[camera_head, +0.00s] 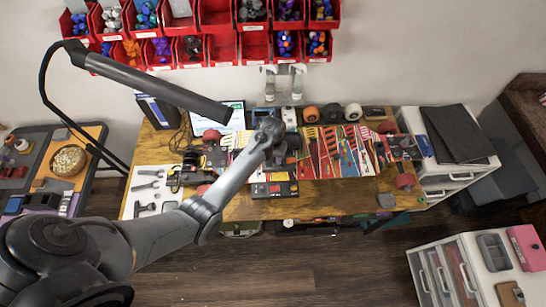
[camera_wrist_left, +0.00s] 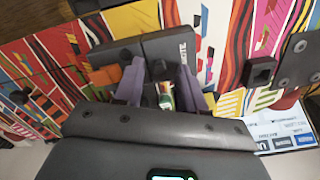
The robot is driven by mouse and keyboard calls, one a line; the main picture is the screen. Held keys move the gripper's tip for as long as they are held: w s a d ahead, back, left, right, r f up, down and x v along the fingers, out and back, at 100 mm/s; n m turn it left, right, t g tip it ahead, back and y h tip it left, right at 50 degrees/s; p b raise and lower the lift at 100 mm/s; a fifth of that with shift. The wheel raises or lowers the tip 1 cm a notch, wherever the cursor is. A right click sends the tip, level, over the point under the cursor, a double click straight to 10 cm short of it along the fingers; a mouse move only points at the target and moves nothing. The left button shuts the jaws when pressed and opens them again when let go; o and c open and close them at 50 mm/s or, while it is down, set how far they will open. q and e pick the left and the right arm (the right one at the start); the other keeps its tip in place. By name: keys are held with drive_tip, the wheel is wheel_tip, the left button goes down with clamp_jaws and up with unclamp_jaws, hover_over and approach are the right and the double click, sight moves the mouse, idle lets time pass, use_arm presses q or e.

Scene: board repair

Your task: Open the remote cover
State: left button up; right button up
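The remote (camera_wrist_left: 165,48) is a dark grey box lying on the striped board in the left wrist view, with letters ending in "MOTE" along its far side. A small battery-like piece (camera_wrist_left: 165,97), green, white and red, shows between my fingers. My left gripper (camera_wrist_left: 160,68) is over the near side of the remote, with its purple fingers apart. A small dark block stands between the fingertips, with gaps beside it; I cannot tell whether it is part of the cover. In the head view my left gripper (camera_head: 287,152) is over the board and hides the remote. My right gripper is not in view.
The wooden table (camera_head: 240,208) holds striped boards (camera_head: 345,155), wheels, a sheet with tools (camera_head: 150,190) and a black, red and yellow box (camera_head: 274,190) at the front. Red bins (camera_head: 215,18) hang behind. White drawers (camera_head: 445,175) stand right. A dark lamp arm (camera_head: 150,85) crosses above.

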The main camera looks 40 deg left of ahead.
use_arm(q)
drive_tip(key=shift+f, duration=0.15)
clamp_jaws()
idle(0.4)
